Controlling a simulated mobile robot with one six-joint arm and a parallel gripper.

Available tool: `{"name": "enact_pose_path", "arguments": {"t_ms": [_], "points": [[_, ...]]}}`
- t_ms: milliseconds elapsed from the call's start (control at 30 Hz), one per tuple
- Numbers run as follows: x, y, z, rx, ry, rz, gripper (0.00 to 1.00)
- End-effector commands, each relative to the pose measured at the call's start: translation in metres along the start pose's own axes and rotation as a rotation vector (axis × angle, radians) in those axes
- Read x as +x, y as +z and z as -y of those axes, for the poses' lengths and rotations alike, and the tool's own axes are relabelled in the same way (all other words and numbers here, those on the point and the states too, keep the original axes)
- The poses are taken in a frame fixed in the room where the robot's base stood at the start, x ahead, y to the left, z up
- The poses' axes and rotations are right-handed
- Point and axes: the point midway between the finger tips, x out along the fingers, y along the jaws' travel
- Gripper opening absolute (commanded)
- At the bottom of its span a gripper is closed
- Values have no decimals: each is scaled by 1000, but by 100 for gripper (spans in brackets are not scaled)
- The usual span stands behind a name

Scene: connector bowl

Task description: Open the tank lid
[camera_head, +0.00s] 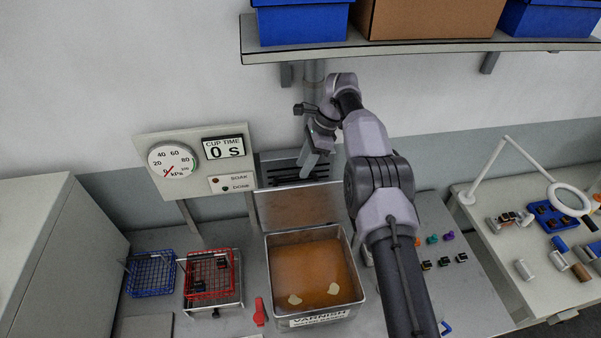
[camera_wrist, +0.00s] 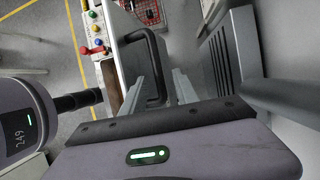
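The varnish tank (camera_head: 312,318) is a metal box of orange liquid with two pale pieces at its front. Its lid (camera_head: 300,205) stands raised, tilted up along the tank's back edge, leaving the tank open on top. In the wrist view the lid (camera_wrist: 128,55) shows edge-on, with a black U-shaped handle (camera_wrist: 163,60). My gripper (camera_head: 312,163) is behind and above the lid's top edge. In the wrist view my gripper's fingers (camera_wrist: 158,88) are apart, close to the handle; I cannot tell whether they touch it. The handle is hidden in the head view.
A grey vented unit (camera_head: 285,170) is close behind my gripper. Red (camera_head: 210,275) and blue (camera_head: 151,274) wire baskets stand left of the tank, with a red clip-like object (camera_head: 259,312) between.

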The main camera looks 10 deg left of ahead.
Motion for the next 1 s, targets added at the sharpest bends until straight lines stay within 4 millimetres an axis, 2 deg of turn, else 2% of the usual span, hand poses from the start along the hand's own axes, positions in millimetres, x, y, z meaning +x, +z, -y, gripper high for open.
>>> {"name": "enact_pose_path", "arguments": {"t_ms": [33,100,200,567,767,800,867,967,1000], "points": [[-14,0,1,1,-4,-1,36],[-31,3,-1,2,2,0,36],[-41,3,-1,2,2,0,36],[-40,0,0,1,1,0,36],[-46,-9,2,-61,-35,-21,1],[-50,-13,1,-100,-57,-34,0],[-59,-20,-7,-170,-93,-60,0],[-72,-29,-36,-292,-152,-111,0],[-75,-33,-52,-340,-174,-135,0]]}}
